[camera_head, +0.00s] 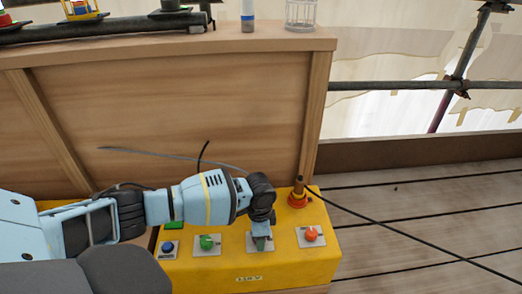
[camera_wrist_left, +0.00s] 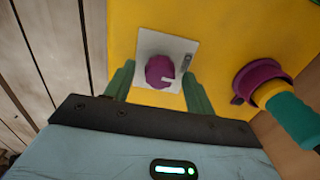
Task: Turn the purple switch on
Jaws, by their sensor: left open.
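A round purple switch knob (camera_wrist_left: 160,71) sits on a pale square plate (camera_wrist_left: 166,47) on a yellow control box. My left gripper (camera_head: 261,242) hangs over this plate (camera_head: 252,249) in the head view and hides the knob there. In the left wrist view its green fingers (camera_wrist_left: 160,88) are open on either side of the knob. Whether they touch it is not clear. My right gripper is not in view.
Beside the plate on the yellow box (camera_head: 205,272) are an orange-red knob (camera_head: 311,234), a green knob (camera_head: 207,242) and a blue knob (camera_head: 168,246). A cabled fitting (camera_head: 298,195) stands behind, also near in the wrist view (camera_wrist_left: 259,85). A wooden panel (camera_head: 170,100) rises behind.

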